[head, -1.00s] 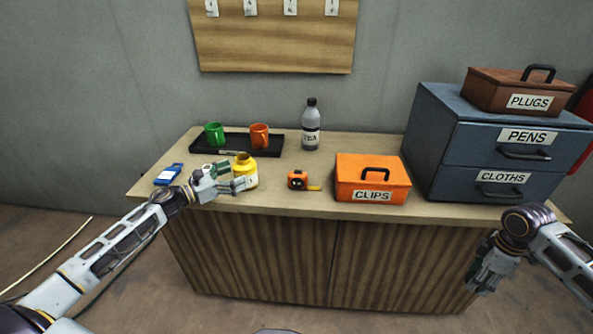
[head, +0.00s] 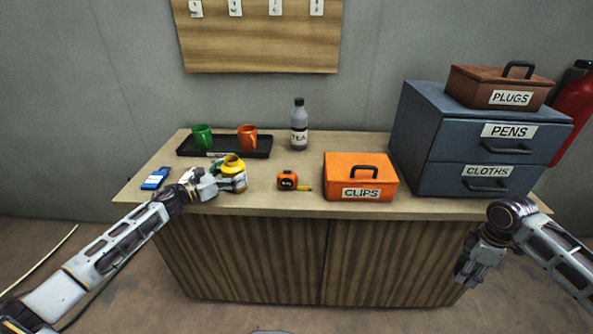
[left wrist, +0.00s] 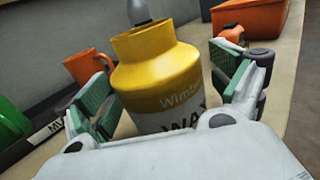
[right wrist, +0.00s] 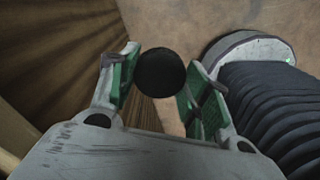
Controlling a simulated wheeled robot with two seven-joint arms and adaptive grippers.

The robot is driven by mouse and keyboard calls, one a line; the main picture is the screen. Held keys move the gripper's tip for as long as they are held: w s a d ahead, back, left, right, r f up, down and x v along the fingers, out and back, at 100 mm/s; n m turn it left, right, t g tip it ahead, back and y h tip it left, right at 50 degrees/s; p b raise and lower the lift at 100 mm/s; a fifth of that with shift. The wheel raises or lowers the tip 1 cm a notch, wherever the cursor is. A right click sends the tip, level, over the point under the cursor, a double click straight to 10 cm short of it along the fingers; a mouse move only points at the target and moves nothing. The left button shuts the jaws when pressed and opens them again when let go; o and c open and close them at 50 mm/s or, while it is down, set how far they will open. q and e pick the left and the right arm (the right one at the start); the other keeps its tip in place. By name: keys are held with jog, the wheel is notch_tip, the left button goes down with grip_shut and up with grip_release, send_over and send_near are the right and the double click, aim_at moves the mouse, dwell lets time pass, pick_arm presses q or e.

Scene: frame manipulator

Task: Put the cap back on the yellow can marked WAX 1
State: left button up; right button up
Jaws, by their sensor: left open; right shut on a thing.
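The yellow can (head: 233,163) stands upright and uncapped on the bench, with its open mouth up. In the left wrist view the can (left wrist: 165,75) stands between my left fingers, its WAX label partly hidden. My left gripper (head: 236,183) is open, with one finger on each side of the can. My right gripper (head: 468,272) is low in front of the bench at the right. In the right wrist view my right gripper (right wrist: 160,85) is shut on a round black cap (right wrist: 160,73).
An orange CLIPS box (head: 360,180) and a tape measure (head: 290,181) stand right of the can. A black tray (head: 225,153) with green and orange mugs and a TEA bottle (head: 299,130) are behind. A blue box (head: 156,178) lies at left; a drawer unit (head: 440,150) stands at right.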

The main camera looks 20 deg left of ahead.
aim_at(231, 158)
pick_arm(q)
jog(key=shift+c, duration=0.3)
jog(key=c, duration=1.3)
jog(key=shift+r, duration=0.1)
jog(key=shift+r+p, duration=0.5)
jog(key=shift+r, duration=4.45)
pick_arm(e)
jog(key=shift+r, duration=0.5)
pick_arm(q)
jog(key=o, duration=0.7)
jog(key=c, duration=0.9)
